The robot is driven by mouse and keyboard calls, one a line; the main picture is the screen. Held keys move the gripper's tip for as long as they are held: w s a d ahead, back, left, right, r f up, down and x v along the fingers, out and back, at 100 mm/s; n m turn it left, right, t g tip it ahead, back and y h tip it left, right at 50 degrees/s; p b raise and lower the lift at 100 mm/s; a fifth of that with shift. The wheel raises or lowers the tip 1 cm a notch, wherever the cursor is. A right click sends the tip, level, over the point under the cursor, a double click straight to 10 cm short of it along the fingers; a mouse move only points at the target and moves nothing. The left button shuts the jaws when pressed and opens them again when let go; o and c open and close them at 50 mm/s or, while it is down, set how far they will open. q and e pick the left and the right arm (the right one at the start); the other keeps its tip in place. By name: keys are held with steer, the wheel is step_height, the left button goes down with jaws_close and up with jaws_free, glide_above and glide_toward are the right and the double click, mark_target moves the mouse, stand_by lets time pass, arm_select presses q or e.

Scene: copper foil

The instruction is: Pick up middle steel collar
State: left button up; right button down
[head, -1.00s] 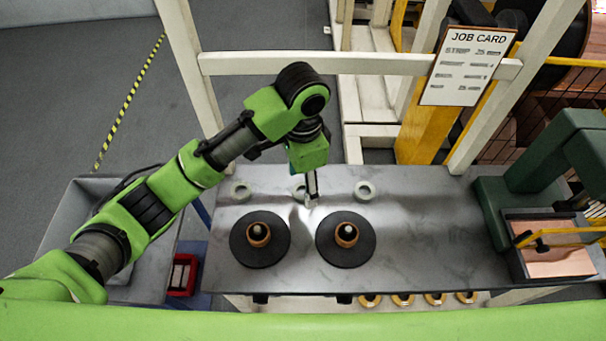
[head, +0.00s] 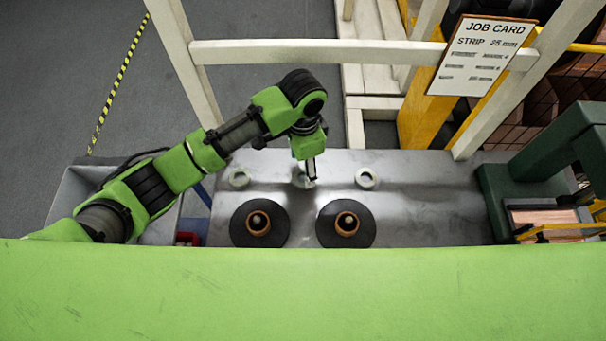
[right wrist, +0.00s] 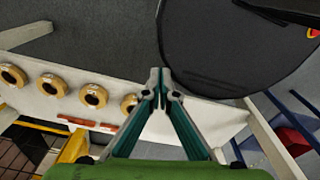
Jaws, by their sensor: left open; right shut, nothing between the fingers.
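Three steel collars stand in a row on the grey bench (head: 430,215). The left collar (head: 239,178) and the right collar (head: 367,178) show clearly as pale rings. The middle steel collar (head: 299,180) is partly hidden behind my left gripper (head: 311,182). My left gripper is open and points down at the middle collar, with its fingers at the collar's right side. I cannot tell whether they touch it. My right gripper (right wrist: 160,88) is shut and empty in the right wrist view, away from the collars.
Two dark discs with copper-coloured rolls, left (head: 259,224) and right (head: 345,224), stand in front of the collars. A green press (head: 535,165) is at the bench's right end. A white frame with a job card (head: 482,55) rises behind. Several tape rolls (right wrist: 95,96) show in the right wrist view.

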mark_target(303, 180)
arm_select(q)
steer(key=f, duration=0.2)
steer(key=f+p, duration=0.1)
steer(key=shift+s+f, duration=0.25)
steer(key=shift+f, duration=0.3)
steer(key=shift+c, duration=1.1)
steer(key=c, duration=1.2)
steer(key=shift+o, duration=0.2)
arm_select(e)
steer(key=shift+w+r, duration=0.55)
steer(key=shift+r, duration=0.35)
arm_select(q)
steer(key=shift+w, duration=0.1)
